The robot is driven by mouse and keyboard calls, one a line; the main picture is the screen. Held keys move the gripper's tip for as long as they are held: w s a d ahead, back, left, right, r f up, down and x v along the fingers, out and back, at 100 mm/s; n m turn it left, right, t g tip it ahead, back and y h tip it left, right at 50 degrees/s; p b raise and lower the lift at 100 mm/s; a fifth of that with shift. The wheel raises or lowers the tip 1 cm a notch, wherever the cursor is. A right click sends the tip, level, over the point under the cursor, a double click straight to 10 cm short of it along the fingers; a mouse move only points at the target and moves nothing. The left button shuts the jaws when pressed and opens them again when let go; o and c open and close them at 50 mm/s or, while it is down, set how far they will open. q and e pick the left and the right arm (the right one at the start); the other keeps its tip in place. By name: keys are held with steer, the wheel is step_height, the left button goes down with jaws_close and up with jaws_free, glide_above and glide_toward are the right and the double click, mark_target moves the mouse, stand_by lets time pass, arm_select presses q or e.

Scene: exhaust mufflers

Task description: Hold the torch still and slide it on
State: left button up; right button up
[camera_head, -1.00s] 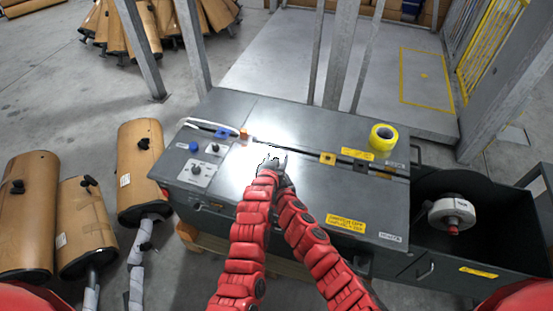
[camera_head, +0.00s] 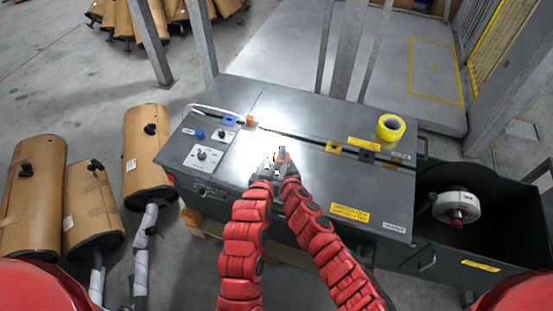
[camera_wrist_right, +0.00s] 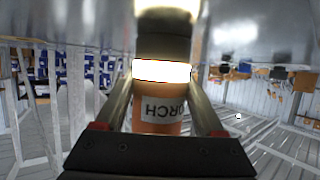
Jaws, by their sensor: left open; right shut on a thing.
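In the head view the torch shows as a small orange piece (camera_head: 282,155) above the bench top. My left gripper (camera_head: 267,163) is open, close beside the torch on its left. Whether its fingers touch the torch cannot be told; glare washes out this area.
Wrapped mufflers (camera_head: 148,150) stand at left. Metal posts rise behind.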

stand_by(0.4)
steer(key=o, duration=1.5)
steer(key=shift+s, duration=0.1)
